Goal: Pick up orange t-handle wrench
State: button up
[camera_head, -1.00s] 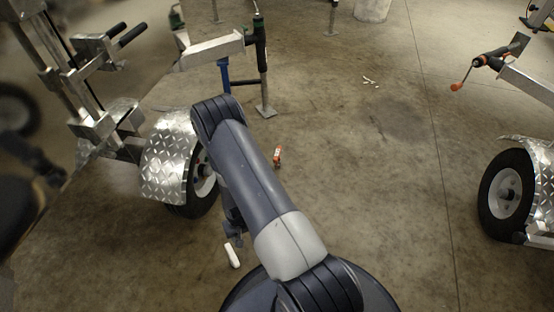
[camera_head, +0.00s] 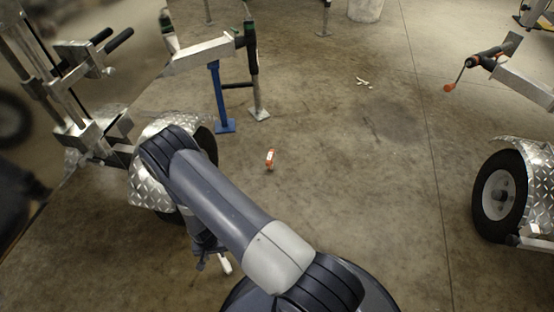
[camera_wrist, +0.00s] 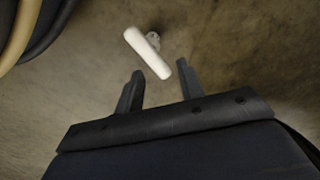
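A white T-shaped piece (camera_wrist: 147,51) with a short stub lies on the floor in the wrist view, just beyond my fingertips. In the head view it is a white end (camera_head: 225,266), partly hidden by my gripper (camera_head: 206,256). My gripper's two fingers (camera_wrist: 160,76) are apart and empty, pointing at the white piece without visibly closing around it. A small orange-red item with a pale patch (camera_head: 270,159) is on the floor in the head view, right of my arm. It is too small to tell whether it is a T-handle wrench.
A trailer wheel under a diamond-plate fender (camera_head: 150,189) is close on the left, behind my arm. A blue stand leg (camera_head: 219,97) rises beyond the orange-red item. Another trailer wheel (camera_head: 499,193) stands at the right. Small pale bits (camera_head: 363,82) lie farther back. The middle floor is open.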

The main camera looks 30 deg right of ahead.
aim_at(269, 162)
jog(key=i+l+z, duration=0.25)
jog(key=l, duration=0.35)
jog(key=i+l+z, duration=0.25)
jog(key=i+l, duration=0.25)
jog(key=i+j+z, duration=0.3)
jog(key=i, duration=0.2)
